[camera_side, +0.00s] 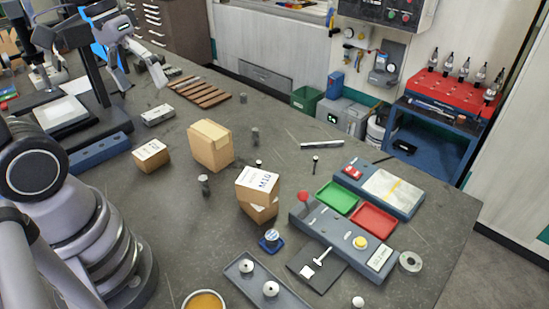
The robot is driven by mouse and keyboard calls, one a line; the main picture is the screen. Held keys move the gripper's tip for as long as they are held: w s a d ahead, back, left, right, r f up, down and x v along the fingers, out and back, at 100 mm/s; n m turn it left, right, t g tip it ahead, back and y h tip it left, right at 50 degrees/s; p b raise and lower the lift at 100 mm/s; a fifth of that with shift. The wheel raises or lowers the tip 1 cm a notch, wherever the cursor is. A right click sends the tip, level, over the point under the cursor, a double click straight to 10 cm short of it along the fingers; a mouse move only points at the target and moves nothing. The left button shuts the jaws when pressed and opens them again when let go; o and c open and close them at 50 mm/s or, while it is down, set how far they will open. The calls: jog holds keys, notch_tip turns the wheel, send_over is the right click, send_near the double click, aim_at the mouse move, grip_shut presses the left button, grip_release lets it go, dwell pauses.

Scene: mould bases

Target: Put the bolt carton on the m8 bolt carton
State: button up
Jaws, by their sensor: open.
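A brown carton with a white label (258,181) rests on top of another brown carton (262,213), turned at an angle to it, in the middle of the table. The upper label has large dark print that I cannot read surely. A smaller labelled carton (150,155) stands to the left, and a taller plain carton (211,147) stands between. Which one is the M8 carton is not clear. My gripper (141,80) is at the upper left, open and empty, away from all the cartons.
A grey control panel (345,240) with green (337,198) and red (373,220) trays stands right of the stacked cartons. A blue-based round part (271,240) and a grey tray (240,267) lie in front. Small metal cylinders (204,185) stand nearby. Bare table lies front left of the stack.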

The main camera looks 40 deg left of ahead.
jog(key=s+a+r+m+t+y, duration=0.2)
jog(key=s+r+m+t, duration=0.1)
jog(key=r, duration=0.1)
jog(key=shift+s+r+t+y, duration=0.25)
jog(key=shift+s+t+y, duration=0.05)
jog(key=shift+t, duration=0.1)
